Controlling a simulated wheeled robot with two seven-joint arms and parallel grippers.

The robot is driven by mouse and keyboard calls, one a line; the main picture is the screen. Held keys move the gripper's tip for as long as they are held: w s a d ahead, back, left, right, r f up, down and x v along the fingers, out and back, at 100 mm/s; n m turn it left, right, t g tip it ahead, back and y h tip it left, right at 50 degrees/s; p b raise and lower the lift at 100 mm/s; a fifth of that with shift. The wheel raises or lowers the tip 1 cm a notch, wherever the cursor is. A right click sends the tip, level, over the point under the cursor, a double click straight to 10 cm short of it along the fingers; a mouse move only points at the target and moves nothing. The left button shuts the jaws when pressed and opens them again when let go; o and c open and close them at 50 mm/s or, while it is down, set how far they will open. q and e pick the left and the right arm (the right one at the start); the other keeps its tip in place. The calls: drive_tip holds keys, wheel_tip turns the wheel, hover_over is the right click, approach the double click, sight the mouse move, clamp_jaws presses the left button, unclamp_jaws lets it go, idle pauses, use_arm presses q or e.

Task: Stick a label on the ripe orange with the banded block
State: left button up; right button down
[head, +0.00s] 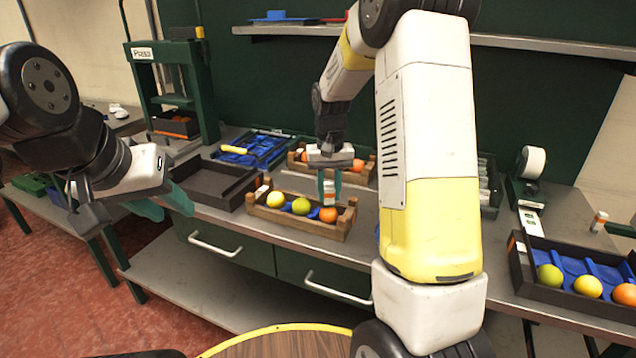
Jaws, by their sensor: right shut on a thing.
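My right gripper (329,192) is shut on a small white block with an orange band (328,187). It points down just above the ripe orange (328,215) at the right end of the front wooden crate (292,229). I cannot tell whether the block touches the orange. A yellow fruit (275,200) and a green fruit (301,207) sit left of it in the same crate. My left gripper (162,206) is open and empty, at the left, in front of the bench. No label can be made out on the orange.
A second wooden crate (297,165) with oranges stands behind. A black tray (207,186) is left of the crates. At right, a dark box (560,303) holds green, yellow and orange fruit. A label roll stand (531,165) and another white-and-orange block (599,221) are behind it.

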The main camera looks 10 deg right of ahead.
drive_tip(key=shift+f, duration=0.55)
idle(1.7)
drive_tip(key=shift+r, duration=0.1)
drive_tip(key=shift+r, duration=3.45)
